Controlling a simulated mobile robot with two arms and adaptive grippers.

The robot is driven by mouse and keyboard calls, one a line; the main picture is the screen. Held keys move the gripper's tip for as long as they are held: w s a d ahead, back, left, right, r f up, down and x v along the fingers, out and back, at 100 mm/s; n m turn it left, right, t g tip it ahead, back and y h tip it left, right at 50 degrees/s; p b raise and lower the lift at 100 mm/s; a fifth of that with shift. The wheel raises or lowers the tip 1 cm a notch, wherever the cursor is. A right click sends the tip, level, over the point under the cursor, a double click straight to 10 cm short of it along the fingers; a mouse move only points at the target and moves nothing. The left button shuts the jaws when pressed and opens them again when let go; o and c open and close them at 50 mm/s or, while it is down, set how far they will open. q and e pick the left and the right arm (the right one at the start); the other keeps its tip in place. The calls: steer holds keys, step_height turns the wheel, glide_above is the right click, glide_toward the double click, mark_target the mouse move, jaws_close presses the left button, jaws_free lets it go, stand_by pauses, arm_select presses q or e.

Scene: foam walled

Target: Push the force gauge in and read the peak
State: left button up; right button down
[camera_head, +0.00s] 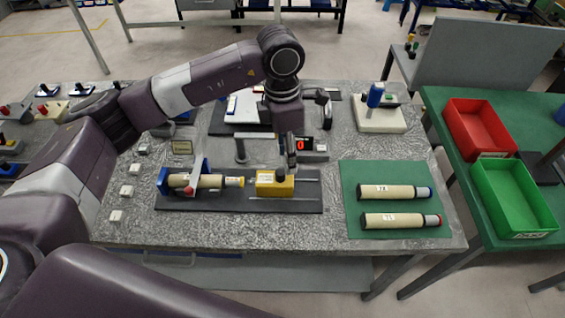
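The yellow block that looks like the force gauge (266,188) sits on a dark rail plate (240,204) on the grey speckled bench. A cream tube (208,182) lies in line to its left, held in a blue fixture (163,181) with a red-tipped lever. The tube's yellow end is close to the gauge; I cannot tell if they touch. A small display with a red digit, seemingly 0 (300,145), stands behind the gauge. My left gripper (286,168) points down at the gauge's right part; its fingers are too small and dark to judge. My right gripper is not in view.
Two cream tubes (388,192) (396,220) lie on a green mat (352,174) at the right. A red bin (478,128) and a green bin (508,195) stand on the green side table. A white device with a blue top (380,120) stands behind the mat.

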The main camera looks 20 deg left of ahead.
mark_target(280, 172)
arm_select(q)
steer(key=shift+w+a+r+y, duration=0.1)
steer(key=shift+w+a+y, duration=0.1)
steer(key=shift+a, duration=0.25)
steer(key=shift+w+a+r+y, duration=0.1)
steer(key=shift+a+y, duration=0.1)
steer(key=shift+a, duration=0.25)
steer(key=shift+a+f, duration=0.2)
steer(key=shift+f, duration=0.05)
step_height(280, 172, down, 6)
steer(key=p, duration=0.2)
steer(key=shift+s+d+p, duration=0.1)
steer(key=shift+p, duration=0.2)
steer(key=shift+f, duration=0.6)
